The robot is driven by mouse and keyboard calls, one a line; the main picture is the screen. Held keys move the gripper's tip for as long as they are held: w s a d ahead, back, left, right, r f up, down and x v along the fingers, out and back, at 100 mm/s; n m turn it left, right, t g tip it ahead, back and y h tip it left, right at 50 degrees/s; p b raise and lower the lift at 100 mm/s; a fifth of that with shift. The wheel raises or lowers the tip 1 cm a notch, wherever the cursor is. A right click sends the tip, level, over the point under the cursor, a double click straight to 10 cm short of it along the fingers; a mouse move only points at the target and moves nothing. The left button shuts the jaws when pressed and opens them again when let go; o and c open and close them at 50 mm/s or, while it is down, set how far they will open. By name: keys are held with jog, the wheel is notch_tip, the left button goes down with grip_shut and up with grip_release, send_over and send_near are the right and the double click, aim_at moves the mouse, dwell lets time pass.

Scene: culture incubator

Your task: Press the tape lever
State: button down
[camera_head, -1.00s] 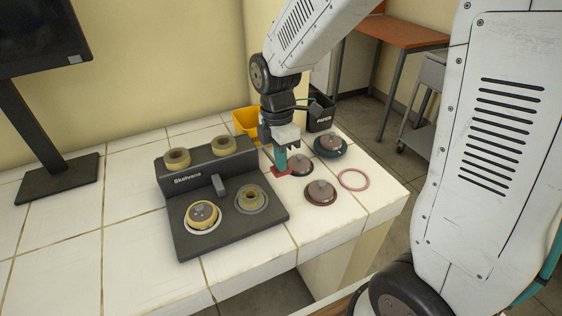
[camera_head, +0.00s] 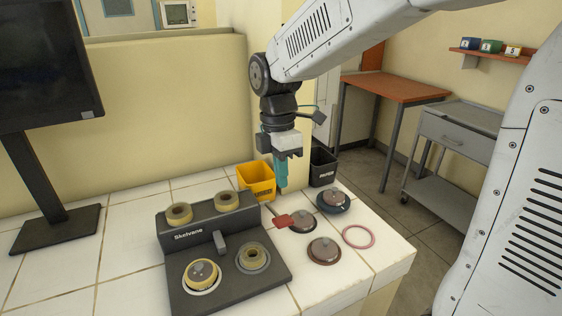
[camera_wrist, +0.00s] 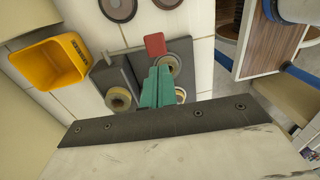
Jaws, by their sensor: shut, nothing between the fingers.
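The dark tape machine (camera_head: 272,284), marked "Skelvane", stands on the white tiled table. A red paddle (camera_head: 283,221) on a thin rod stands out beside its right end and looks like the tape lever; it also shows in the wrist view (camera_wrist: 155,44). A short grey upright piece (camera_head: 220,241) stands on the machine's front. Tape rolls sit on its back block (camera_head: 179,213) and base (camera_head: 201,274). My gripper (camera_head: 281,187) is shut and empty, its teal fingers pointing down above the red paddle, with a visible gap. In the wrist view the fingers (camera_wrist: 157,88) hide part of the machine.
Several round lidded pieces (camera_head: 323,250) and a pink ring (camera_head: 358,236) lie right of the machine, near the table's edge. A yellow bin (camera_head: 257,182) and a black bin (camera_head: 322,168) stand behind. A monitor (camera_head: 42,88) stands at left.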

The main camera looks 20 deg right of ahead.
jog(key=shift+w+r, duration=0.2)
jog(key=shift+r, duration=1.4)
jog(key=s+d+m+t, duration=0.1)
jog(key=s+d+m, duration=0.1)
jog(key=s+m, duration=0.7)
jog(key=s+d+m+t, duration=0.1)
jog(key=s+d+m, duration=0.2)
jog(key=s+m, duration=0.6)
jog(key=s, duration=0.3)
jog(key=shift+s+d+f+m+t, duration=0.25)
jog(key=shift+s+d+m+t, duration=0.05)
jog(key=shift+t, duration=0.1)
